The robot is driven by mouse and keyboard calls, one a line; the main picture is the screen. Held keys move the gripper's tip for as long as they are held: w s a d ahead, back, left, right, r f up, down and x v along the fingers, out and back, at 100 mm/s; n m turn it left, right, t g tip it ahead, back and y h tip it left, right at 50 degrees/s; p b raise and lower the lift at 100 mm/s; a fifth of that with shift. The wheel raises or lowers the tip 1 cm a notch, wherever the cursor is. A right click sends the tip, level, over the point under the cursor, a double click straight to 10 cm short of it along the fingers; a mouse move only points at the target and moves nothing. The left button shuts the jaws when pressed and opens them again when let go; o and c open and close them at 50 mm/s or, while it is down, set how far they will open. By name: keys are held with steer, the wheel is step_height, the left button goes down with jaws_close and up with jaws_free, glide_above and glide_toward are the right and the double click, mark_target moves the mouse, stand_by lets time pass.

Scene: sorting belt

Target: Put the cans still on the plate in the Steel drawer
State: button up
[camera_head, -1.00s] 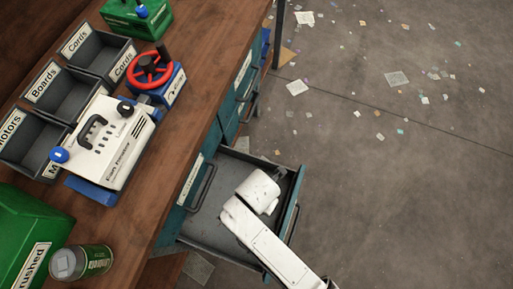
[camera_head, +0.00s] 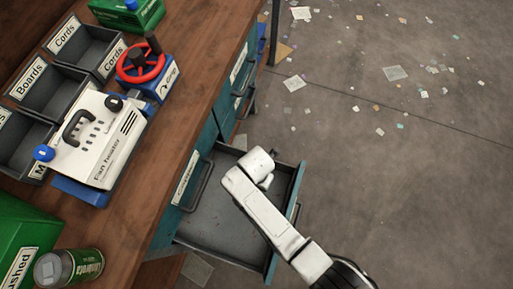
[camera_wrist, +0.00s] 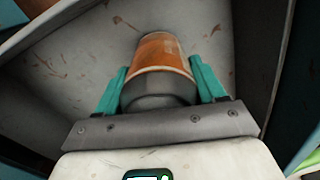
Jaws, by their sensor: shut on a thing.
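My gripper (camera_wrist: 160,76) is shut on an orange can (camera_wrist: 158,52) in the wrist view, with one teal finger on each side of it. The can's grey end faces my wrist. Behind it is the scratched inside of an open drawer (camera_head: 284,225). In the head view my white wrist is over the far part of this drawer and hides the can and fingers. The drawer looks empty where I see it. The label on the cabinet by it is too small to read surely. A green can (camera_head: 68,267) stands on the bench. No plate is in view.
The wooden bench (camera_head: 140,215) holds a white fan heater (camera_head: 95,140), a red valve wheel (camera_head: 140,62), green boxes (camera_head: 20,245) and grey labelled bins (camera_head: 85,47). Other cabinet handles stick out beyond the drawer. The floor at right is open, with scattered scraps.

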steer(key=shift+f, duration=0.35)
steer(key=shift+f+b, duration=0.25)
steer(key=shift+b, duration=0.15)
steer(key=o, duration=1)
steer(key=shift+r, duration=0.1)
step_height(320, 180, up, 13)
steer(key=p, duration=0.3)
steer(key=shift+p, duration=0.35)
